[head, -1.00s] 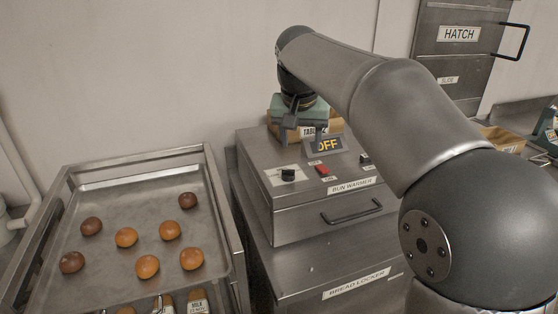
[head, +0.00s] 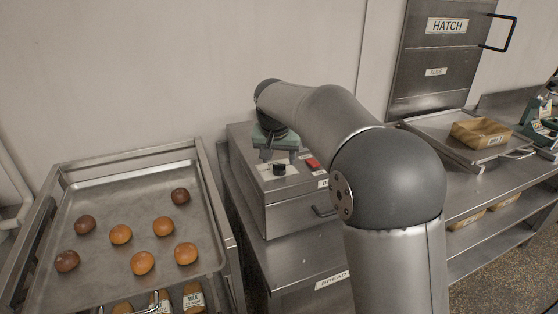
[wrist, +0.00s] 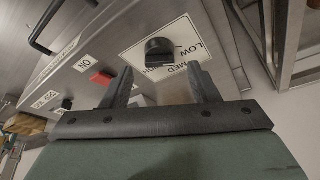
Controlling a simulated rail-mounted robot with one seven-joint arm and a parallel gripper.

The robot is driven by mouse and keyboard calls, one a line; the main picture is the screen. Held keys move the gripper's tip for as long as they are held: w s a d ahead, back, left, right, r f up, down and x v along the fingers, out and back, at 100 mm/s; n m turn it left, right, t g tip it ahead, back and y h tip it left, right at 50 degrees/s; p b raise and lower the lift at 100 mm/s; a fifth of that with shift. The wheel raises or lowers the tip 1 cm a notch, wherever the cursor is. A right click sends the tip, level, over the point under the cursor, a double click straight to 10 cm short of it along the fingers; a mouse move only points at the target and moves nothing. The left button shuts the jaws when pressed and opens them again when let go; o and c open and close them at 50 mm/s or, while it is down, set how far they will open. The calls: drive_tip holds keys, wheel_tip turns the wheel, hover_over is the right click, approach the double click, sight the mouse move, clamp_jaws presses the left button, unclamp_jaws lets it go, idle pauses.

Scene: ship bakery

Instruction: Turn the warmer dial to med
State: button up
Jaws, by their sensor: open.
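The bun warmer (head: 284,219) is a steel box on the locker. Its black dial (wrist: 158,50) sits on a white plate with LOW, MED and a partly covered HIGH; the dial also shows in the head view (head: 279,168). I cannot tell which word the dial points to. My gripper (wrist: 162,82) is open and empty. In the wrist view its two dark fingers lie on either side, just short of the dial, and appear apart from it. In the head view my gripper (head: 267,153) is just behind and above the dial.
A red switch (wrist: 102,78) marked ON lies beside the dial plate, with a black knob (wrist: 67,103) farther along. A tray (head: 99,202) of several buns stands left of the warmer. My arm hides the warmer's right part.

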sight(279, 165)
drive_tip(key=shift+x, duration=1.55)
drive_tip(key=shift+c, duration=0.3)
drive_tip(key=c, duration=0.9)
drive_tip(key=shift+m, duration=0.4)
drive_tip(key=m+h, duration=0.1)
drive_tip(key=m, duration=0.1)
drive_tip(key=m+h, duration=0.1)
drive_tip(key=m, duration=0.1)
drive_tip(key=shift+a+r+m+g, duration=0.1)
drive_tip(key=shift+a+m+g, duration=0.05)
drive_tip(key=shift+m+g, duration=0.15)
drive_tip(key=m+g+h+p, duration=0.1)
drive_tip(key=m, duration=0.2)
drive_tip(key=shift+w+m+g+h+p, duration=0.1)
drive_tip(key=shift+m+g+h+p, duration=0.3)
drive_tip(key=shift+m+p, duration=0.9)
drive_tip(key=shift+m+b, duration=0.4)
drive_tip(key=shift+m, duration=0.1)
